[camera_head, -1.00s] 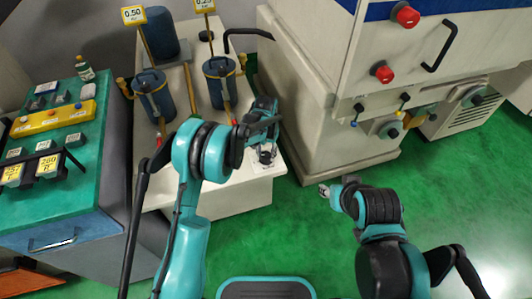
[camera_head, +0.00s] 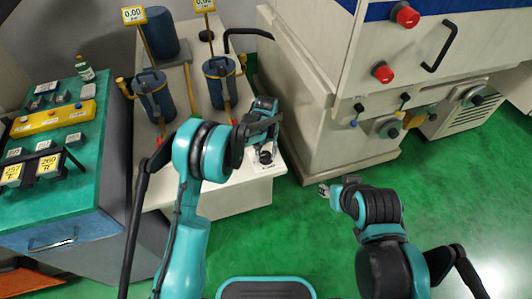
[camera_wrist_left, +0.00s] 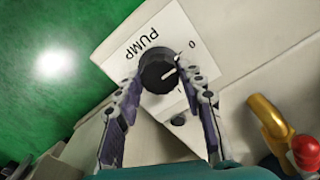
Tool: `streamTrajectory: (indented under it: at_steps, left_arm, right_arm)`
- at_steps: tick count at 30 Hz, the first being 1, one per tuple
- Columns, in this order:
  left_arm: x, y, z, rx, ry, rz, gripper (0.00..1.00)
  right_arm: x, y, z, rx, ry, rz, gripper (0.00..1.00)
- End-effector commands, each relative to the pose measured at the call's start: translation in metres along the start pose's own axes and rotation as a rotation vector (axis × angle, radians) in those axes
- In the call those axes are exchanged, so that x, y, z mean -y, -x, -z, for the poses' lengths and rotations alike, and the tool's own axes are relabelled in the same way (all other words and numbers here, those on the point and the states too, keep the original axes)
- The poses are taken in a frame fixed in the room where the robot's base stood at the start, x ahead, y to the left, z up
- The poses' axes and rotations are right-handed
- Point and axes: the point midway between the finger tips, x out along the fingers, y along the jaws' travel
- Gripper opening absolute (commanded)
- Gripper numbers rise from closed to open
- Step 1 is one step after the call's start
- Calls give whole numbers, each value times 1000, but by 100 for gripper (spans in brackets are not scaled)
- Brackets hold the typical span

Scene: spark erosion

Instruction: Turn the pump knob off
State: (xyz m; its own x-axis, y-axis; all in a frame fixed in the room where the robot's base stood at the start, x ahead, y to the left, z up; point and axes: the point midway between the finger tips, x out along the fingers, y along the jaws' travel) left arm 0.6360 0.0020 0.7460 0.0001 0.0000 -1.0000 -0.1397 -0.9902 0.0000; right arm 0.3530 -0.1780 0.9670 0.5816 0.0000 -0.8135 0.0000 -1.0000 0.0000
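The black pump knob (camera_wrist_left: 158,72) sits on a white plate (camera_wrist_left: 130,42) marked PUMP, with a 0 mark to its right. The knob's white pointer line points toward the 0. My left gripper (camera_wrist_left: 160,70) has one finger on each side of the knob, and the fingertips appear to touch its sides. In the head view the left gripper (camera_head: 265,142) is over the knob (camera_head: 266,155) at the front right of the white bench. My right gripper (camera_head: 324,190) is away from the knob, over the green floor; its finger gap is too small to judge.
The bench (camera_head: 232,200) carries blue canisters (camera_head: 154,94) and yellow-framed gauges; the left gauge (camera_head: 133,15) reads 0.00. A white machine (camera_head: 320,70) with red knobs stands right of the bench. The left wrist view shows a brass pipe (camera_wrist_left: 268,118) and a red cap (camera_wrist_left: 305,148) near the gripper.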

Motion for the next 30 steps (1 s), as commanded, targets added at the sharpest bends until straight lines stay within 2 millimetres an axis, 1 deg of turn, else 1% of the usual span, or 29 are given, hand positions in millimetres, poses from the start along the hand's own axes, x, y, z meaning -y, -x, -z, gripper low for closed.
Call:
streamTrajectory:
  at_steps: [1,2,10,14,17,24,27,30]
  left_arm:
    - [0,0,0,0,0,0,55]
    - [0,0,0,0,0,0,58]
    - [0,0,0,0,-1,0,58]
    - [0,9,0,0,-1,0,58]
    - [0,25,0,0,-1,0,58]
    - [0,78,0,0,-1,0,58]
    - [0,96,0,0,-1,0,58]
    - [0,109,0,0,-1,0,58]
  right_arm:
    - [0,0,0,0,0,0,40]
    - [0,0,0,0,0,0,40]
    - [0,0,0,0,0,0,40]
    - [0,0,0,0,0,0,40]
    - [0,0,0,0,0,0,40]
    - [0,0,0,0,0,0,40]
    - [0,0,0,0,0,0,40]
    - [0,0,0,0,0,0,40]
